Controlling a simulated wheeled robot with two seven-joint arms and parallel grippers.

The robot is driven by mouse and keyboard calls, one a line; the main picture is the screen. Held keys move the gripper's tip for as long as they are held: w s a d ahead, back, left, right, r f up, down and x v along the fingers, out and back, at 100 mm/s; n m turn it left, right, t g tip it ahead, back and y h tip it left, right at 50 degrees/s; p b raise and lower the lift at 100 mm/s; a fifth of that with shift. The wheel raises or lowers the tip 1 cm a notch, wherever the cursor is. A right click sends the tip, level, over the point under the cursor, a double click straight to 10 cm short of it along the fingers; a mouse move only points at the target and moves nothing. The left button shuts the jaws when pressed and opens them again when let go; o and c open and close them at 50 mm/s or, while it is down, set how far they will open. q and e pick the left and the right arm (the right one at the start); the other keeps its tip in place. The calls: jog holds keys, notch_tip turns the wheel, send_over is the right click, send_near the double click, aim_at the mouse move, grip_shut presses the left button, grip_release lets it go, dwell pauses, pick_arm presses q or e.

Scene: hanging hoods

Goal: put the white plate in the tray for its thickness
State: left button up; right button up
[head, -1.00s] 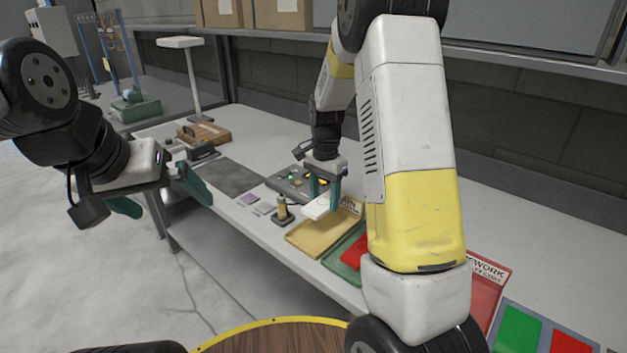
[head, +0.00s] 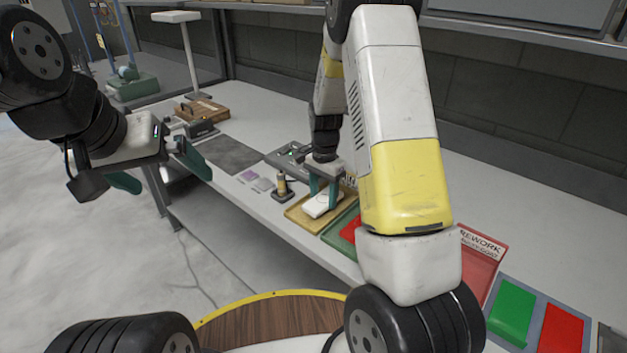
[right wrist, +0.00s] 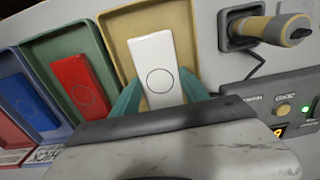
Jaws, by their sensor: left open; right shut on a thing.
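The white plate (head: 318,207), marked with a thin circle, is between the fingers of my right gripper (head: 323,196). It lies within the outline of the yellow tray (head: 294,216), at or very near the tray floor; I cannot tell if it touches. In the right wrist view the plate (right wrist: 155,62) is inside the yellow tray's (right wrist: 118,40) walls, slightly tilted against its sides, with my teal fingers (right wrist: 162,95) around its near end. My left gripper (head: 158,172) is open and empty, off the bench's front edge at the left.
Right of the yellow tray is a green tray (right wrist: 36,47) with a red plate (right wrist: 80,85), then a blue tray (right wrist: 12,65) with a blue plate (right wrist: 28,103). A red tray (head: 480,262) has a REWORK label. A tool in a holder (head: 282,187) stands left of the yellow tray.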

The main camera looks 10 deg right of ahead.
jog(key=shift+f, duration=0.6)
dwell(0.3)
jog(key=o, duration=1.6)
notch_tip(320, 180, up, 8)
jog(key=shift+f, duration=0.2)
jog(key=s+a+r+n+t+y, duration=0.1)
jog(key=s+r+n, duration=0.1)
jog(key=s+r, duration=0.4)
jog(key=s+r+n+t+y, duration=0.1)
jog(key=s+r+n+t, duration=0.2)
jog(key=r, duration=0.6)
jog(key=s+r+n+t, duration=0.1)
jog(key=s+r+n, duration=0.2)
jog(key=s, duration=0.4)
jog(key=s+a+r+n+t, duration=0.1)
jog(key=s+r+n, duration=0.1)
jog(key=s, duration=0.5)
jog(key=shift+s+r+n, duration=0.3)
jog(key=shift+r+n, duration=0.1)
jog(key=shift+r, duration=0.1)
